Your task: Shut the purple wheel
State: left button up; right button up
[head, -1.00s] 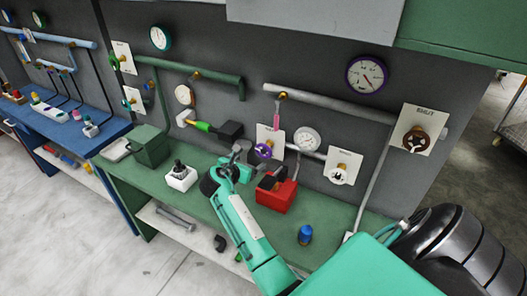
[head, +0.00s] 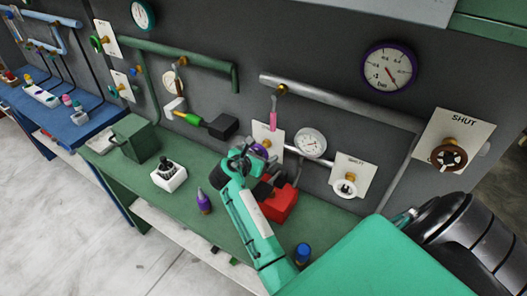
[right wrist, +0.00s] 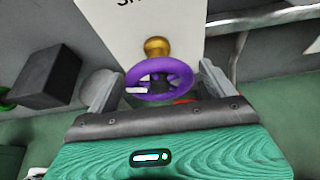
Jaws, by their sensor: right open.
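The purple wheel (right wrist: 158,78) sits on a brass stem in front of a white plate (right wrist: 140,30) in the right wrist view. Lettering on that plate is cut off at the top edge. My right gripper (right wrist: 157,88) is open, with one finger on each side of the wheel. I cannot tell whether the fingers touch it. In the head view the purple wheel (head: 260,150) is partly hidden behind my right gripper (head: 240,158). My left gripper does not show.
A red toolbox (head: 280,203) stands on the green bench (head: 225,225) close to my right forearm. A white box with a black knob (head: 168,176), a purple bottle (head: 204,202) and a blue can (head: 302,253) stand nearby.

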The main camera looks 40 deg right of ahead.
jog(key=shift+s+a+r, duration=0.1)
jog(key=shift+r, duration=0.1)
jog(key=shift+c, duration=0.5)
jog(key=c, duration=0.9)
jog(key=shift+m+t+p, duration=0.3)
jog(key=shift+m+p, duration=0.1)
jog(key=shift+p, duration=0.05)
jog(key=m+t, duration=0.1)
jog(key=m, duration=0.1)
jog(key=shift+f+m+t, duration=0.1)
jog(key=shift+m+t, duration=0.2)
jog(key=shift+m+t+y, duration=0.3)
jog(key=o, duration=1)
